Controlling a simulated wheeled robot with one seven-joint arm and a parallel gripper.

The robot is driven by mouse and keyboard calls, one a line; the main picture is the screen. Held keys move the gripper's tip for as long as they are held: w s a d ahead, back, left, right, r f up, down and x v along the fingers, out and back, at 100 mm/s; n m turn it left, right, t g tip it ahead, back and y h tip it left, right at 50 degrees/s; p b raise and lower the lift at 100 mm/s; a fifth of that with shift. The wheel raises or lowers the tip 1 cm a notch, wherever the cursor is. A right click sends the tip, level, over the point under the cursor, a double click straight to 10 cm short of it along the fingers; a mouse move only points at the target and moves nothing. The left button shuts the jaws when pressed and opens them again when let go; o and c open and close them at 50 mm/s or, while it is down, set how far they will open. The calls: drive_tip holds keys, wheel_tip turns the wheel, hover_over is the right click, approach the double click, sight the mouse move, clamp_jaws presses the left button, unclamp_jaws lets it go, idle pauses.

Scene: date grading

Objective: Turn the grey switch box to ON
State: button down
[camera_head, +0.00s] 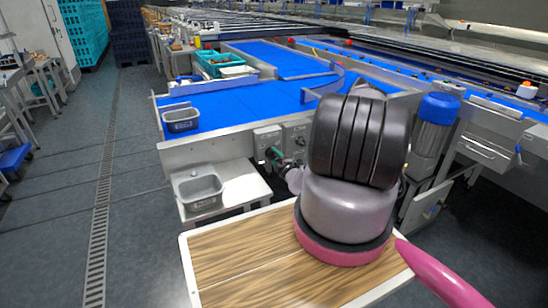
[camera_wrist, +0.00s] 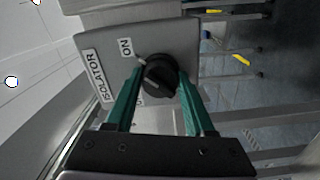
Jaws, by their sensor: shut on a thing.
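The grey switch box (camera_wrist: 105,65) fills the middle of the wrist view, with "ISOLATOR" and "ON" labels on its face. Its black rotary knob (camera_wrist: 158,76) sits between the green fingers of my gripper (camera_wrist: 160,88), which are shut on it. A pale mark at the knob's edge lies close to the ON label. Another label below the knob is mostly hidden by a finger. In the head view the box (camera_head: 266,137) is on the conveyor's front panel, with my gripper (camera_head: 273,155) at it. My arm hides part of that panel.
A second grey box (camera_head: 297,131) is just right of it. A grey tub (camera_head: 198,191) stands on a low shelf below, and another grey tub (camera_head: 181,121) is on the blue belt (camera_head: 245,101). A wood-topped surface (camera_head: 232,261) is near me.

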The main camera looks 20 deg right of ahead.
drive_tip(key=shift+f, duration=0.1)
idle(0.3)
drive_tip(key=shift+c, duration=1.3)
unclamp_jaws()
drive_tip(key=shift+s, duration=0.1)
drive_tip(key=s, duration=1)
drive_tip(key=shift+s+d, duration=0.2)
drive_tip(key=shift+s, duration=0.15)
